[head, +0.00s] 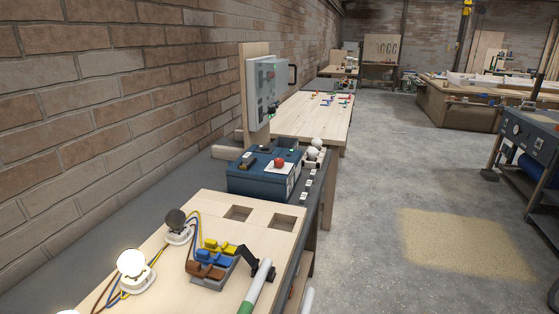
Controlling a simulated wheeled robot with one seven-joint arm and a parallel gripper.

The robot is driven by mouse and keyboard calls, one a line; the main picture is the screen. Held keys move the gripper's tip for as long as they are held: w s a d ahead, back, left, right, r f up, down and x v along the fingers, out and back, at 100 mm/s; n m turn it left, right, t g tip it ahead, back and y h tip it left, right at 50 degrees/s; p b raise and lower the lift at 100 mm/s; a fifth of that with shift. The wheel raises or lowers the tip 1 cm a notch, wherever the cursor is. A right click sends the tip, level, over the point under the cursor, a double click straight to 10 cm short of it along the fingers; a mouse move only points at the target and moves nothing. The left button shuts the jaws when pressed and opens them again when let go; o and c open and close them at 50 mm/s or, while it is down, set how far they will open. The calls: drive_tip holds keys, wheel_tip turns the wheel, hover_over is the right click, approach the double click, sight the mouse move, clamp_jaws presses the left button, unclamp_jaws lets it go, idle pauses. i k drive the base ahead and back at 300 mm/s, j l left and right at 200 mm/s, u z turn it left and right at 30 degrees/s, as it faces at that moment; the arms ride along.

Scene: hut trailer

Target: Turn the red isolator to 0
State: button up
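A red knob (279,162) sits on a pale plate on top of a blue box (256,181) at the bench, in the middle of the head view. It is the only clearly red rotary-looking part I see; whether it is the isolator I cannot tell. Its markings and the position it points to are too small to read. My gripper is not in view.
A wooden board in front holds a lit bulb (131,263), an unlit lamp (177,223), wires and coloured terminals (213,260). A white and green cylinder (256,287) lies nearby. The brick wall runs along the left. Grey floor (375,190) is open on the right.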

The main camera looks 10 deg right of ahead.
sight(278, 162)
drive_tip(key=i+l, duration=0.2)
drive_tip(key=l, duration=0.15)
drive_tip(key=i+l, duration=0.25)
drive_tip(key=i+l+u, duration=0.1)
drive_tip(key=l, duration=0.3)
drive_tip(key=i+j, duration=0.05)
drive_tip(key=i, duration=0.05)
